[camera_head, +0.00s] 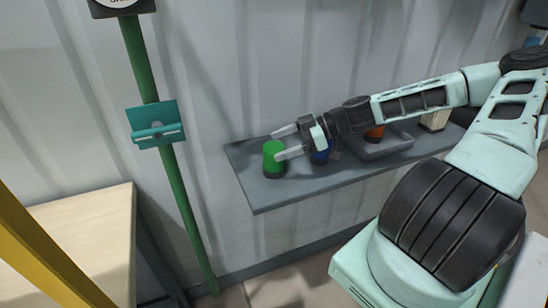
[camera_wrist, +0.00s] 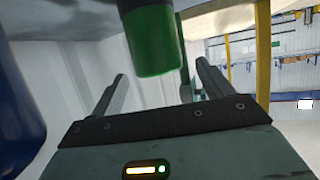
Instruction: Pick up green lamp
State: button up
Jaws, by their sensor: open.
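The green lamp (camera_head: 273,156) is a green cylinder with a dark base, standing upright near the left end of the grey wall shelf (camera_head: 265,199). My gripper (camera_head: 277,144) is open and reaches in from the right. In the head view its fingertips lie at the lamp, one toward the wall side and one toward the front. In the wrist view the green lamp (camera_wrist: 154,48) shows at the top, between and beyond the two fingers (camera_wrist: 160,90). I cannot tell whether either finger touches it.
A blue lamp (camera_head: 321,156) stands just right of the green one, partly hidden by my gripper. Farther right are a red-orange object (camera_head: 375,133) on a grey tray (camera_head: 388,148) and a cream block (camera_head: 435,120). A green post (camera_head: 180,205) stands left of the shelf, beside a wooden table (camera_head: 85,240).

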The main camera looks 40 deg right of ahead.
aim_at(268, 150)
jog(key=p+x, duration=0.1)
jog(key=x, duration=0.3)
jog(key=shift+w+a+f, duration=0.1)
jog(key=shift+w+f, duration=0.05)
jog(key=shift+f, duration=0.1)
jog(key=c, duration=1.1)
jog(key=shift+r, duration=0.15)
